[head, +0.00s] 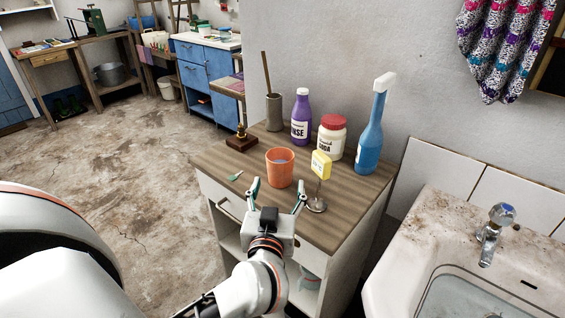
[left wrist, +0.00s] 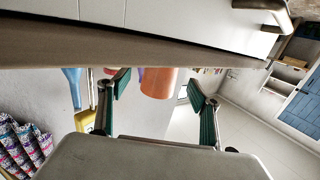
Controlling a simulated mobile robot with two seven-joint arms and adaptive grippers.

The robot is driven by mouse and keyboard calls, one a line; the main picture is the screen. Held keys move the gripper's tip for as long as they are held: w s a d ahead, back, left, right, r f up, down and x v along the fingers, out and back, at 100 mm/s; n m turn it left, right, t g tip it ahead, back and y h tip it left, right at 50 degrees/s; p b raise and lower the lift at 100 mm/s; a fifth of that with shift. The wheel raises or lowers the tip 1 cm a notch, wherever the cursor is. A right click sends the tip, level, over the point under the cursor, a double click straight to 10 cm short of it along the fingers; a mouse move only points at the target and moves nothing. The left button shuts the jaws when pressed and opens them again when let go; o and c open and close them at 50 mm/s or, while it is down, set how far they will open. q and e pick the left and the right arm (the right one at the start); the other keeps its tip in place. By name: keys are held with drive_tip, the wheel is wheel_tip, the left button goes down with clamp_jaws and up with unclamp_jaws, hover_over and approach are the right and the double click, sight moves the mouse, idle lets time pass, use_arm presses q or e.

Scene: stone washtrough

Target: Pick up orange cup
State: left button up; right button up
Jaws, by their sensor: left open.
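In the left wrist view, which is upside down, the orange cup (left wrist: 158,84) appears between the two green-padded fingertips (left wrist: 158,90). The fingers look apart from the cup. My right gripper is not in view.
A yellow card on a round metal stand (head: 321,164) is close to the cup's right. The sink (head: 440,250) is at right.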

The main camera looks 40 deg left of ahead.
sight(278, 180)
use_arm(q)
drive_tip(key=shift+b+x, duration=0.35)
drive_tip(key=shift+x, duration=0.7)
drive_tip(key=shift+w+a+f, duration=0.15)
drive_tip(key=shift+w+a, duration=0.1)
drive_tip(key=shift+w, duration=0.05)
drive_tip(key=shift+w+a+f+b, duration=0.15)
drive_tip(key=shift+w+a+b, duration=0.2)
drive_tip(key=shift+w+b, duration=0.1)
drive_tip(key=shift+w+a+f+b, duration=0.2)
drive_tip(key=shift+w+a+b, duration=0.15)
drive_tip(key=shift+w, duration=0.15)
drive_tip(key=shift+x, duration=0.9)
drive_tip(key=shift+w+r, duration=0.2)
drive_tip(key=shift+r, duration=0.05)
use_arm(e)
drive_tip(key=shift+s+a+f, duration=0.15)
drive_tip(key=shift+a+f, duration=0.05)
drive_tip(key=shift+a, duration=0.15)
use_arm(q)
drive_tip(key=c, duration=1.3)
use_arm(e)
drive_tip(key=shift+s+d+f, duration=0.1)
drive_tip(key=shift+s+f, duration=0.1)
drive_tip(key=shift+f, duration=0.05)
